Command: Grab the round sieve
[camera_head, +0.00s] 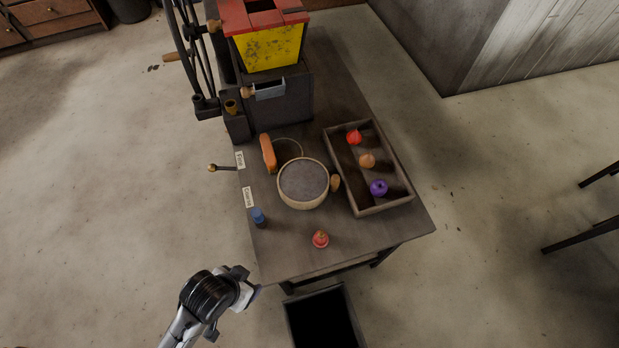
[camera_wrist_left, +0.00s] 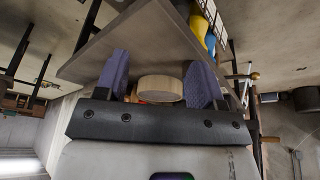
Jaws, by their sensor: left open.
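The round sieve (camera_head: 303,183) has a pale wooden rim and a grey mesh. It lies on the wooden table (camera_head: 345,241), with a small wooden knob at its right side. In the left wrist view the sieve (camera_wrist_left: 160,88) shows from the side, between my two finger pads but beyond them. My left gripper (camera_head: 250,285) is off the table's front left corner, apart from the sieve. Its purple-grey fingers (camera_wrist_left: 158,72) are open and empty. My right gripper is in neither view.
A wooden tray (camera_head: 407,199) with several small coloured objects lies right of the sieve. A dark open bin (camera_head: 322,318) stands below the front edge.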

